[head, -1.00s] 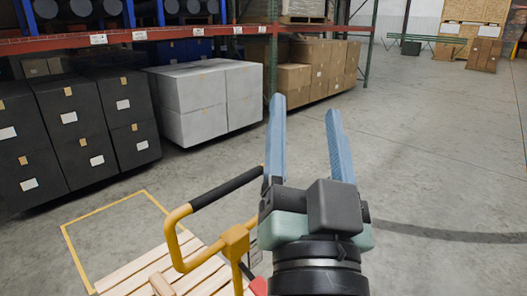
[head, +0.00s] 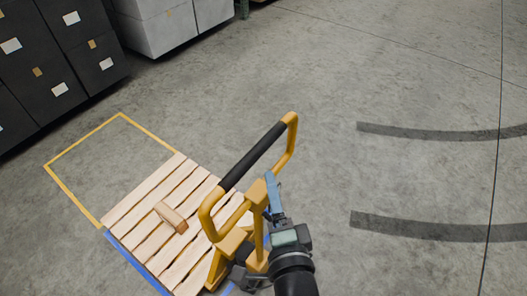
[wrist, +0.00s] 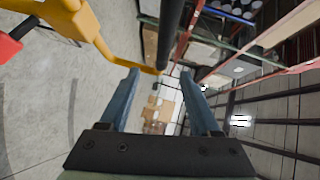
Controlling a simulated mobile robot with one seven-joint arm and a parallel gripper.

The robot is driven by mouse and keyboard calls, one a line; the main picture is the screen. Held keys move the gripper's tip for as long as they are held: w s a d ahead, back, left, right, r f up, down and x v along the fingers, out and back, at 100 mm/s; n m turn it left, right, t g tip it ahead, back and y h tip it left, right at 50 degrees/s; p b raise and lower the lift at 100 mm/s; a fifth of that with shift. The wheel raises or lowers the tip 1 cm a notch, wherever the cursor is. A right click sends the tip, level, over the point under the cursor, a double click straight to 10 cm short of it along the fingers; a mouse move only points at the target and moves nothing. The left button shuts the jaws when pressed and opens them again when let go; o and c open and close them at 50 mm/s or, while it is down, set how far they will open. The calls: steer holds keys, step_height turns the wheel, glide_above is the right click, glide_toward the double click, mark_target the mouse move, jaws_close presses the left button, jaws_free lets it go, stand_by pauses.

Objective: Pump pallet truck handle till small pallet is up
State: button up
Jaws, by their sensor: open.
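The pallet truck handle (head: 290,150) is a yellow loop with a black grip bar (head: 252,157), standing tilted over the near end of the small wooden pallet (head: 139,209). My gripper (head: 271,182) is beside the handle's lower right, just right of the yellow post. In the wrist view my gripper (wrist: 160,74) has its blue fingers spread with nothing held. The black grip (wrist: 169,30) runs above the gap between the fingertips, its end close to them; contact cannot be told. The forks are hidden, so the pallet's height is unclear.
Black boxes (head: 60,65) and white boxes (head: 160,25) stand at upper left. The concrete floor to the right is clear.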

steer(key=p+x, duration=0.2)
steer(key=x, duration=0.7)
steer(key=shift+w+a, duration=0.2)
steer(key=shift+w, duration=0.15)
steer(key=shift+c, duration=0.3)
